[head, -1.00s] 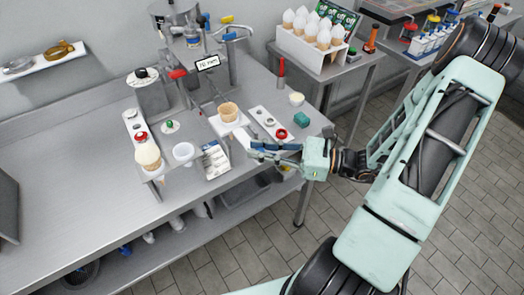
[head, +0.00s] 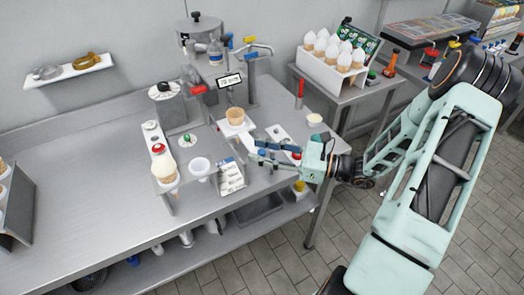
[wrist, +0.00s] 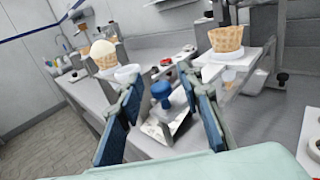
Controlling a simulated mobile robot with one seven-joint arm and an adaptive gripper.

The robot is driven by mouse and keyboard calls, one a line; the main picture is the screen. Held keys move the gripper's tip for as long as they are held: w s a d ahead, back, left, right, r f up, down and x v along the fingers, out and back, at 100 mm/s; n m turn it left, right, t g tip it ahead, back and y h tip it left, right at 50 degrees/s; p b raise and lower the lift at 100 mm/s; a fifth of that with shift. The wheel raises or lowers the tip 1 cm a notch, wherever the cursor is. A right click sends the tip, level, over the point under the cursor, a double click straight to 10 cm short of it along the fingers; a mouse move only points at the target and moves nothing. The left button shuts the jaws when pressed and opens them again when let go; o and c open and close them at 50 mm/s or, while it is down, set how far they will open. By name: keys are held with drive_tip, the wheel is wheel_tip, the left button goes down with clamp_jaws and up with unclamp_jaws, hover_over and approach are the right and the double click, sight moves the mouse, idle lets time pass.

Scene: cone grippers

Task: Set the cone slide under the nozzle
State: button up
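A brown waffle cone (head: 235,116) stands upright on the white cone slide (head: 226,129) at the dispensing machine. In the wrist view the cone (wrist: 226,40) and the white slide (wrist: 213,73) are at the upper right. My gripper (head: 256,150) is in front of the slide, low over the table's right part. In the wrist view my gripper (wrist: 163,118) is open, with its two blue-padded fingers wide apart. A blue knob (wrist: 162,91) on a pale metal part shows between them, not gripped. I cannot make out the nozzle tip above the cone.
A filled cone in a stand (head: 163,170), a white cup (head: 200,167) and a printed carton (head: 231,178) are left of my gripper. A rack of white-topped cones (head: 329,67) stands at the back right. The left tabletop is mostly clear.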

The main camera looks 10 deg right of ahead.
drive_tip(key=v, duration=1.2)
drive_tip(key=shift+f+b, duration=0.15)
drive_tip(key=shift+b, duration=0.2)
